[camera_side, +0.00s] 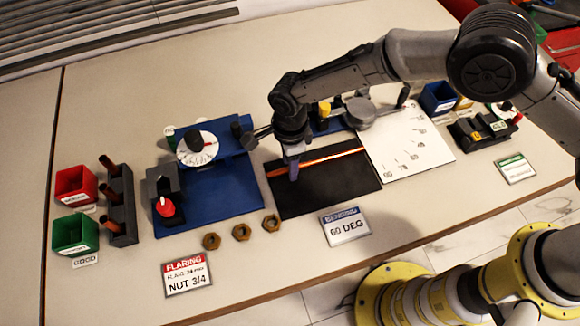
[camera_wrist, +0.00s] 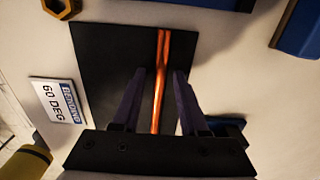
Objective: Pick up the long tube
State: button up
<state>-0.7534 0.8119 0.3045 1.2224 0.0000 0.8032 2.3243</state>
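The long tube (camera_side: 335,156) is a thin copper-coloured rod lying across the black mat (camera_side: 350,183) in the side view. In the wrist view the tube (camera_wrist: 162,60) runs from the mat's far edge down between my fingers. My gripper (camera_side: 292,170) is above the left part of the tube, pointing down. In the wrist view my gripper (camera_wrist: 158,90) is open, with one dark purple finger on each side of the tube and a gap to both. I cannot tell exactly how high the fingertips are above the mat.
A blue flaring fixture (camera_side: 225,190) stands left of the mat, with brass nuts (camera_side: 241,232) in front. A white angle sheet (camera_side: 405,145) lies to the right. A "BENDING 60 DEG" card (camera_side: 345,226) is in front. Red (camera_side: 76,185) and green (camera_side: 75,234) bins stand far left.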

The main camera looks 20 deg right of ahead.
grip_shut()
jog(key=shift+r, duration=0.1)
dwell(1.1)
